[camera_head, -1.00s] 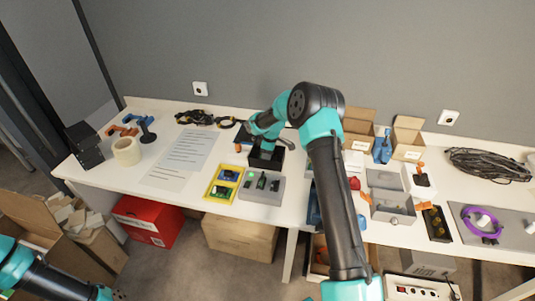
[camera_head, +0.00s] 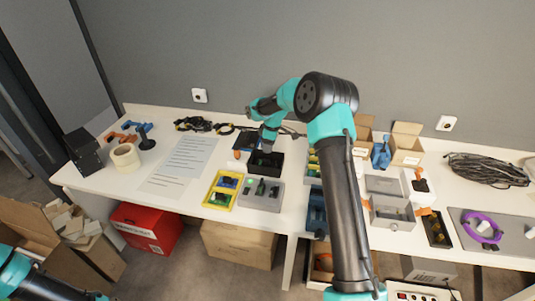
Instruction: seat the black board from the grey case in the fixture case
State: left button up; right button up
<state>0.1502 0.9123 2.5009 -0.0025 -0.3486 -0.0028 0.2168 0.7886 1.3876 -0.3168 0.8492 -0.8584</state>
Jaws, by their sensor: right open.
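An open black case (camera_head: 280,168) stands near the middle of the table. My right gripper (camera_head: 268,148) is open and points down over its back part. The fingertips are small and partly hidden. A low grey case (camera_head: 275,204) with several small dark and green parts lies in front of the black case. To its left is a yellow tray (camera_head: 211,203) with green and blue boards. I cannot tell which piece is the black board, nor which case is the fixture case. Only a link of my left arm shows at the lower left; its gripper is out of frame.
A lidded grey box (camera_head: 388,184) stands open to the right of my right arm, near small cartons (camera_head: 407,146). Paper sheets (camera_head: 188,158) and a tape roll (camera_head: 125,156) lie left. Black cables (camera_head: 195,124) lie behind. My right arm crosses the table front.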

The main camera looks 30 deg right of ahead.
notch_tip(320, 180, up, 8)
jog(key=shift+s+d, duration=0.35)
jog(key=shift+s, duration=0.1)
dwell(0.6)
